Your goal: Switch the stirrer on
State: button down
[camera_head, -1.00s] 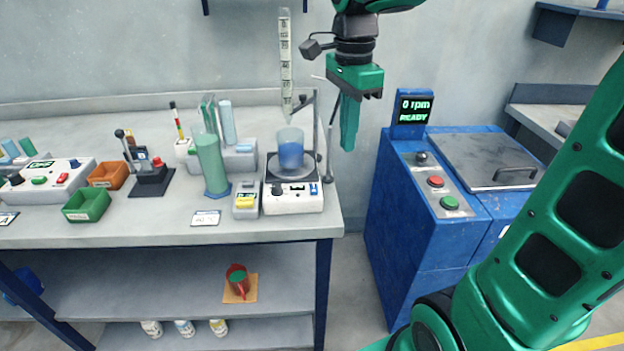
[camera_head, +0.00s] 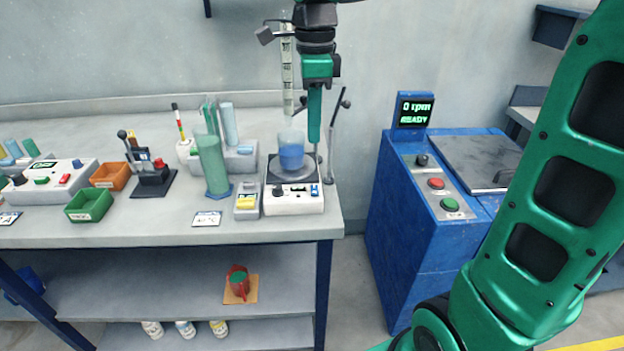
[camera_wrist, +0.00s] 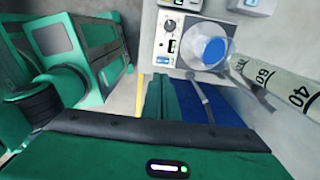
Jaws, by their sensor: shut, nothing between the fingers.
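My gripper (camera_head: 314,143) is shut and empty, pointing down just right of the beaker, above the stirrer's right side. In the wrist view, the stirrer (camera_wrist: 182,22) shows beyond the fingers, with its knob side to the left. Whether the fingertips touch anything cannot be told.
A stand with a clamp (camera_head: 330,160) rises at the stirrer's right, close to my gripper. A graduated tube (camera_head: 287,75) hangs above the beaker. A blue centrifuge cabinet (camera_head: 425,225) stands right of the bench, across a gap.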

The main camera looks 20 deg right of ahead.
aim_at(312, 192)
notch_tip(312, 192, down, 13)
jog(key=shift+f, duration=0.15)
dwell(0.4)
jog(key=shift+a, duration=0.1)
